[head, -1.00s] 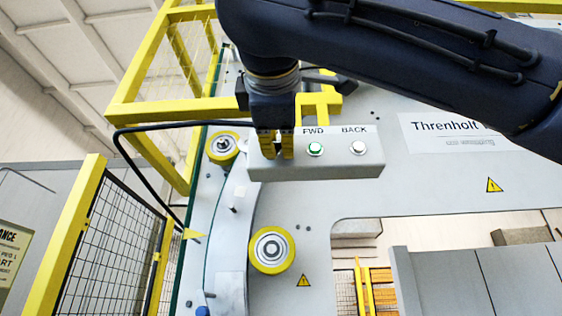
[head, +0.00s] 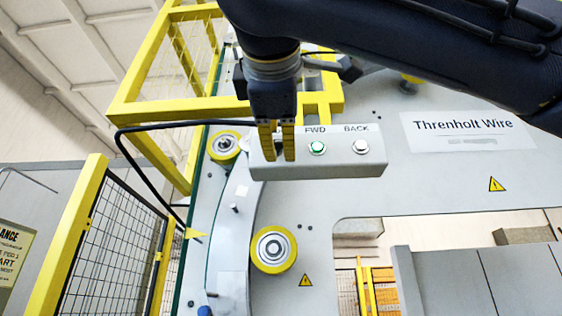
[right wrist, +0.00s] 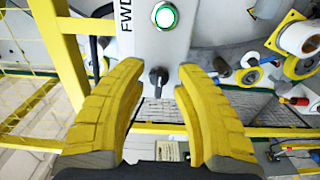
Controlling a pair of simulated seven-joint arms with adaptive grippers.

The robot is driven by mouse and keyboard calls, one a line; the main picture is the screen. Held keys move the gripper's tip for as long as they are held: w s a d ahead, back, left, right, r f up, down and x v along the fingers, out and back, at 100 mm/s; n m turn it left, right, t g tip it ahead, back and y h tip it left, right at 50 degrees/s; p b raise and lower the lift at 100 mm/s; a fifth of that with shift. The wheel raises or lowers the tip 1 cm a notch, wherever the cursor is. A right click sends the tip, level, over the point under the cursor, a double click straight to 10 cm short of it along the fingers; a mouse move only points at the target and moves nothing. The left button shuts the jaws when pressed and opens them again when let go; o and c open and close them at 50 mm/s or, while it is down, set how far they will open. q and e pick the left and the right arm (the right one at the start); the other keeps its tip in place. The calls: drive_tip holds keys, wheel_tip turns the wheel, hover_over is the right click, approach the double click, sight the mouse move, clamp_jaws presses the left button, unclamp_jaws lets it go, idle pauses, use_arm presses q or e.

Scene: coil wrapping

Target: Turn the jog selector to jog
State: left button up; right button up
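The jog selector is a small dark knob (right wrist: 158,82) on the end of a grey control box (head: 340,172). My right gripper (head: 277,143) is at the left end of this box in the head view. In the right wrist view its two yellow fingers (right wrist: 159,76) are open, one on each side of the knob, with visible gaps to it. The box also bears a lit green FWD button (head: 317,148) and a white BACK button (head: 361,146). My left gripper is not in view.
A yellow frame (head: 128,110) stands behind and left of the box. A black cable (head: 150,182) loops left from the box. Yellow-rimmed rollers (head: 273,249) sit on the machine panel below. A mesh fence (head: 112,245) stands at the left.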

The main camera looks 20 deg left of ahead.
drive_tip(key=s+d, duration=0.2)
drive_tip(key=s, duration=0.8)
